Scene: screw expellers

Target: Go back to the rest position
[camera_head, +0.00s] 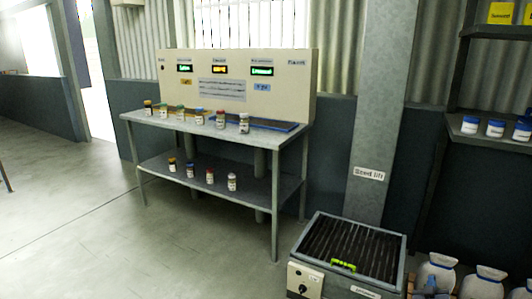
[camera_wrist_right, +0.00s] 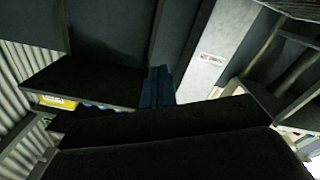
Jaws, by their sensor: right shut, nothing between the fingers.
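My right gripper (camera_wrist_right: 157,88) shows in the right wrist view. Its narrow dark-blue fingers are together, with nothing seen between them, beyond the dark body of the hand that fills the bottom. I cannot make out either gripper in the head view. My left gripper is in neither view.
A grey bench (camera_head: 160,123) with bottles on both levels stands before a control panel (camera_head: 290,90). A grated hopper (camera_head: 350,247) with a green item (camera_head: 344,266) stands front right. White sacks (camera_head: 436,275) lie beside it. A shelf (camera_head: 515,143) holds jars. The floor (camera_head: 80,220) at left is clear.

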